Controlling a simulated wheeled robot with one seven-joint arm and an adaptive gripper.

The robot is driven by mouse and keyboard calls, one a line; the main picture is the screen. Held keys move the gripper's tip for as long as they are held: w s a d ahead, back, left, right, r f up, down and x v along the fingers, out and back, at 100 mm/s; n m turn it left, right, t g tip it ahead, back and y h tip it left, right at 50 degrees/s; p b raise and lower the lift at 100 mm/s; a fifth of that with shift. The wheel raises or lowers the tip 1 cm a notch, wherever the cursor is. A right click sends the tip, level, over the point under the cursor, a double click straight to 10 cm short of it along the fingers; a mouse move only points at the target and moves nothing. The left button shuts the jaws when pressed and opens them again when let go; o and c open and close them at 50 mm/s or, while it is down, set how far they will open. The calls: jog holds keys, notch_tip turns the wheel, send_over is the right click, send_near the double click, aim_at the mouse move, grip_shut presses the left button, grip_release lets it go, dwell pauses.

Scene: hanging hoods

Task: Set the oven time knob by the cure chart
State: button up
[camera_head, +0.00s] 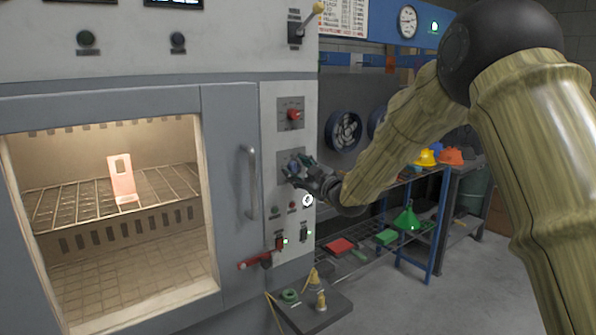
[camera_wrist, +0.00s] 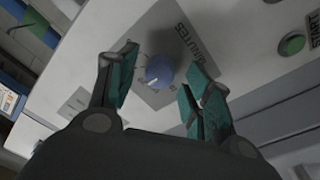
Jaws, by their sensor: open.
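The time knob (camera_wrist: 159,72) is round and blue, on a grey plate (camera_wrist: 166,38) lettered MINUTES, in the wrist view. My gripper (camera_wrist: 161,64) is open, with one teal-padded finger on each side of the knob; I cannot tell whether either pad touches it. In the head view my gripper (camera_head: 297,170) is at the oven's control panel (camera_head: 267,130) and largely hides the knob. The knob's exact setting is too small to read. A printed chart (camera_head: 342,16), partly cut off at the top edge, hangs beyond the oven; its rows are not legible.
A red knob (camera_head: 294,114) sits above on the same panel. The oven door handle (camera_head: 250,182) is to the left, and a red lever (camera_head: 254,263) below. A green START button (camera_wrist: 292,44) is near the plate. A pink part (camera_head: 122,178) stands on the oven rack.

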jog(key=shift+s+d, duration=0.1)
jog(key=v, duration=1.1)
jog(key=shift+s+d, duration=0.25)
jog(key=shift+s, duration=0.05)
jog(key=shift+f, duration=0.15)
jog(key=s+d+f+m+g+h+p, duration=0.1)
jog(key=s+d+f+m+h, duration=0.1)
jog(key=f, duration=0.9)
jog(key=s+d+f+m+g+h, duration=0.1)
jog(key=s+d+f+m+h, duration=0.15)
jog(key=f, duration=0.75)
jog(key=s+d+f+m+g+h+p, duration=0.1)
jog(key=s+d+f+m+g, duration=0.1)
jog(key=s+f, duration=0.65)
jog(key=s+d+f+m+g+h, duration=0.2)
jog(key=s+f, duration=0.4)
jog(key=f, duration=0.5)
jog(key=s+d+f+m+g+h, duration=0.1)
jog(key=s+f, duration=0.4)
jog(key=s, duration=0.7)
jog(key=s+d+f+m+g+h+p, duration=0.1)
jog(key=s+f+g, duration=0.4)
jog(key=s, duration=0.8)
jog(key=s+d+f+m+g+h+p, duration=0.1)
jog(key=s+d+f+m+g, duration=0.2)
jog(key=s, duration=1)
notch_tip(320, 180, down, 3)
jog(key=shift+s+d+f+m, duration=0.15)
jog(key=shift+d+m, duration=0.2)
jog(key=shift+d, duration=0.7)
